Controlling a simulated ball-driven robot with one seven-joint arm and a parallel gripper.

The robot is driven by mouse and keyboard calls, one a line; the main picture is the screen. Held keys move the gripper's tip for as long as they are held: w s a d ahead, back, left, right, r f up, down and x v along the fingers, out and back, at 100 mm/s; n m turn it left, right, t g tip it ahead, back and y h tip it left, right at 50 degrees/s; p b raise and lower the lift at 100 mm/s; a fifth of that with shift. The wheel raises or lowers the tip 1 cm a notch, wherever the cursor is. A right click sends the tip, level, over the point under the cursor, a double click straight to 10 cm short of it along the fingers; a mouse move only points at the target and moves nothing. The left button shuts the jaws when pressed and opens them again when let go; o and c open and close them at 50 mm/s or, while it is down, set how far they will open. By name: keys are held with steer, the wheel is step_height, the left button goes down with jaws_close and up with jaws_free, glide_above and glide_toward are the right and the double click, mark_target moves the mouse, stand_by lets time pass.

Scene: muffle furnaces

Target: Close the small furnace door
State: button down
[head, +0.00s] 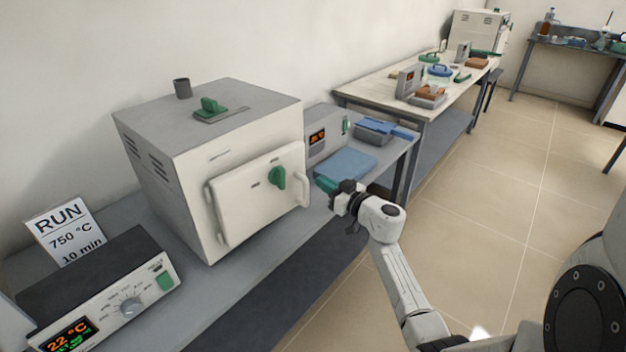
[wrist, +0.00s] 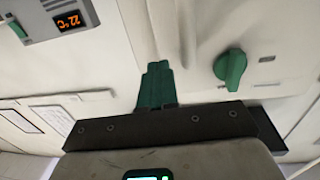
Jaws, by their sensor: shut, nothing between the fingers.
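The small furnace (head: 160,130) is a white and grey box on the left bench. Its pale door (head: 240,205) has a green knob (head: 277,178) and a light handle (head: 301,188) at its right edge. The door lies close to the furnace front; I cannot tell whether it is fully flush. My gripper (head: 325,184) is just right of the handle, with its green fingers together and empty. The shut fingers (wrist: 155,85) also show in the wrist view, beside the green knob (wrist: 231,68). Contact with the door is unclear.
A controller (head: 110,290) and a RUN sign (head: 66,230) stand left of the furnace. A grey unit with an orange display (head: 325,137) and a blue mat (head: 345,163) lie to the right. A second bench (head: 385,95) stands beyond. The tiled floor (head: 500,200) is open at right.

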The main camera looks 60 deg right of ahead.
mark_target(305, 170)
steer(key=shift+b+x, duration=0.65)
steer(key=shift+x, duration=1.85)
steer(key=shift+w, duration=0.2)
steer(key=x, duration=0.3)
steer(key=shift+s+d, duration=0.15)
steer(key=shift+d, duration=0.05)
steer(key=shift+r, duration=0.3)
steer(key=shift+a, duration=0.1)
